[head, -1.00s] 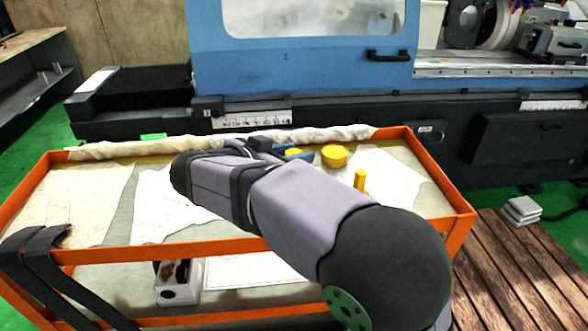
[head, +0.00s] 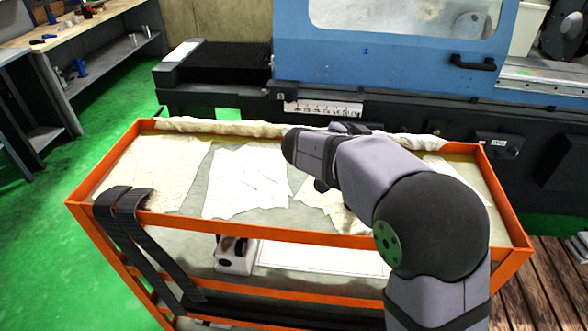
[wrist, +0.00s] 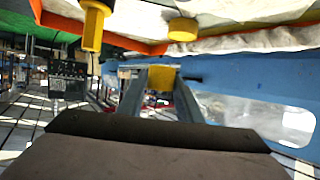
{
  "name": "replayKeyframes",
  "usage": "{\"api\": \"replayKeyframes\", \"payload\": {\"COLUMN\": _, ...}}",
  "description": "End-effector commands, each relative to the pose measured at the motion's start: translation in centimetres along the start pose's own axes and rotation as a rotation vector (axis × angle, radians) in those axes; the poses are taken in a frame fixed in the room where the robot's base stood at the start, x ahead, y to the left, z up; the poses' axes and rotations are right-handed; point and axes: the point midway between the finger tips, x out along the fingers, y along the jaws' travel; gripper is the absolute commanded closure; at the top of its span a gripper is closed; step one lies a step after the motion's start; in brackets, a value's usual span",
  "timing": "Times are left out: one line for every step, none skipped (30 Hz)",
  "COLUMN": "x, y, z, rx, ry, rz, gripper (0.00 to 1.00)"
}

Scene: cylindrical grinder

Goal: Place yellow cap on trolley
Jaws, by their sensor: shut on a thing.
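The orange-rimmed trolley (head: 290,235) fills the middle of the head view, with pale cloths on its top tray. In the wrist view its orange edge (wrist: 130,43) crosses the top of the picture. My gripper (wrist: 161,76) is shut on a yellow cap (wrist: 162,79), which shows between the two grey fingers. The cap appears apart from the trolley. A round yellow piece (wrist: 183,29) and a tall yellow peg (wrist: 93,25) also show near the trolley edge in the wrist view. In the head view my arm hides the gripper and these yellow parts.
The blue grinder (head: 390,60) stands close behind the trolley. A grey workbench (head: 90,65) is at the far left. Dark straps (head: 125,215) hang over the trolley's front left rim. The left and middle of the tray hold only flat cloths.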

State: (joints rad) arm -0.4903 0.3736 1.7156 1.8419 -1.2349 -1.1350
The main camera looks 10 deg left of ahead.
Motion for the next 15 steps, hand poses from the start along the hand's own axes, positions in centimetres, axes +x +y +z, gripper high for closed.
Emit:
{"api": "replayKeyframes", "payload": {"x": 1.0, "y": -0.8, "z": -0.5, "rx": -0.009, "ry": -0.002, "rz": -0.01, "gripper": 0.93}}
{"api": "replayKeyframes", "payload": {"x": 1.6, "y": -1.5, "z": -0.4, "rx": -0.016, "ry": -0.002, "rz": -0.027, "gripper": 0.93}}
{"api": "replayKeyframes", "payload": {"x": 2.3, "y": -2.6, "z": -0.1, "rx": -0.028, "ry": -0.002, "rz": -0.056, "gripper": 0.93}}
{"api": "replayKeyframes", "payload": {"x": 2.7, "y": -3.4, "z": 0.1, "rx": -0.037, "ry": -0.002, "rz": -0.08, "gripper": 0.93}}
{"api": "replayKeyframes", "payload": {"x": 3.0, "y": -4.4, "z": 0.4, "rx": -0.047, "ry": -0.001, "rz": -0.107, "gripper": 0.93}}
{"api": "replayKeyframes", "payload": {"x": 3.3, "y": -5.7, "z": 0.8, "rx": -0.062, "ry": -0.001, "rz": -0.143, "gripper": 0.93}}
{"api": "replayKeyframes", "payload": {"x": 3.3, "y": -6.7, "z": 1.0, "rx": -0.071, "ry": -0.001, "rz": -0.173, "gripper": 0.93}}
{"api": "replayKeyframes", "payload": {"x": 3.2, "y": -7.7, "z": 1.2, "rx": -0.083, "ry": 0.0, "rz": -0.202, "gripper": 0.93}}
{"api": "replayKeyframes", "payload": {"x": 3.0, "y": -8.9, "z": 1.1, "rx": -0.096, "ry": 0.0, "rz": -0.24, "gripper": 0.93}}
{"api": "replayKeyframes", "payload": {"x": 2.8, "y": -9.8, "z": 1.1, "rx": -0.108, "ry": 0.0, "rz": -0.268, "gripper": 0.93}}
{"api": "replayKeyframes", "payload": {"x": 2.6, "y": -10.7, "z": 1.0, "rx": -0.118, "ry": 0.001, "rz": -0.296, "gripper": 0.93}}
{"api": "replayKeyframes", "payload": {"x": 2.2, "y": -11.8, "z": 0.9, "rx": -0.133, "ry": 0.001, "rz": -0.331, "gripper": 0.93}}
{"api": "replayKeyframes", "payload": {"x": 2.0, "y": -12.5, "z": 0.9, "rx": -0.143, "ry": 0.0, "rz": -0.355, "gripper": 0.93}}
{"api": "replayKeyframes", "payload": {"x": 1.7, "y": -13.2, "z": 1.0, "rx": -0.153, "ry": 0.0, "rz": -0.377, "gripper": 0.93}}
{"api": "replayKeyframes", "payload": {"x": 1.4, "y": -14.0, "z": 1.1, "rx": -0.166, "ry": 0.001, "rz": -0.404, "gripper": 0.93}}
